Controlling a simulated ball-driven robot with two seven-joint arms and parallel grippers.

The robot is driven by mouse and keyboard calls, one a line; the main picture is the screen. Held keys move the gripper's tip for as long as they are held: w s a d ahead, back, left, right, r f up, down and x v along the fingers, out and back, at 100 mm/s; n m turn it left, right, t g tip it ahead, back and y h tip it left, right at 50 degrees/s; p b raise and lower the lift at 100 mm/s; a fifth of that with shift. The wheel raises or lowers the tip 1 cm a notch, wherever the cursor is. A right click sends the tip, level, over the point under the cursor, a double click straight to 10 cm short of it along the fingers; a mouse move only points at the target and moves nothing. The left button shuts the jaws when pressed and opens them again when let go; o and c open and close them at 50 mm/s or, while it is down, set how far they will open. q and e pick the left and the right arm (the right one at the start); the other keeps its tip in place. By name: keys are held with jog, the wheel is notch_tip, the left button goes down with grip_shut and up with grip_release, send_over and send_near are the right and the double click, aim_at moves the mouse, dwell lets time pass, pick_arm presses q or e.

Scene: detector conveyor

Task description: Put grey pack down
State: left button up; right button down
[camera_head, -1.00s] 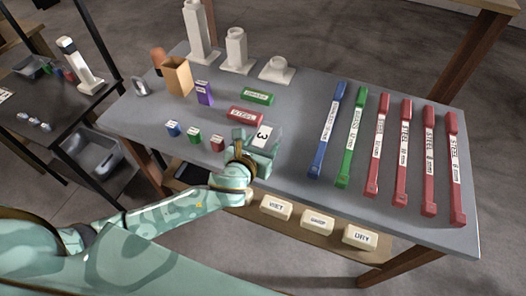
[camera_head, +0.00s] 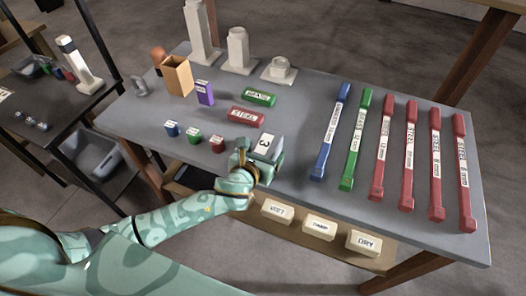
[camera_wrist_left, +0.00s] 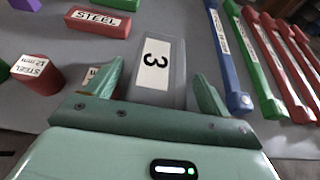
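The grey pack (camera_head: 265,146) has a white label marked 3. It is at the front middle of the grey table, just beyond my left gripper (camera_head: 259,160). In the left wrist view the pack (camera_wrist_left: 158,68) lies between and beyond the two fingertips of the left gripper (camera_wrist_left: 160,72). A narrow gap shows between the pack and the right-hand finger, so the fingers look open around it. The pack's near end is partly hidden by the gripper. The pack looks low at the tabletop, but its underside is hidden. My right gripper is not in view.
A red STEEL block (camera_head: 245,117) and a green block (camera_head: 260,98) lie behind the pack. Small blue, green and red (camera_head: 217,145) blocks stand to its left. A blue bar (camera_head: 330,135) starts the row of bars at right. Pale labelled blocks (camera_head: 318,229) sit on a lower shelf.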

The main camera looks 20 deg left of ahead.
pick_arm(q)
jog(key=shift+s+r, duration=0.1)
jog(key=shift+r, duration=0.05)
jog(key=p+v, duration=0.3)
jog(key=v, duration=0.9)
jog(key=s+a+f+n+g, duration=0.35)
jog(key=f+n, duration=0.25)
jog(key=f, duration=0.3)
jog(key=s+a+f+n+g+y, duration=0.15)
jog(key=s+f+n, duration=0.3)
jog(key=f, duration=0.55)
jog(key=s+a+f+n+g, duration=0.3)
jog(key=f+n, duration=0.3)
jog(key=f, duration=0.3)
jog(key=s+f+n+g, duration=0.1)
jog(key=s+f+n, duration=0.3)
jog(key=s, duration=0.4)
jog(key=s+f+n+g+b, duration=0.1)
jog(key=s+f+n+g, duration=0.1)
jog(key=s+f+n, duration=0.2)
jog(key=s+f+n+g+h+b, duration=0.1)
jog(key=s+f+n, duration=0.4)
jog(key=s+n, duration=0.3)
jog(key=shift+s+d+g, duration=0.2)
jog(key=shift+s+g, duration=0.1)
jog(key=shift+s, duration=2)
jog(key=shift+f, duration=0.1)
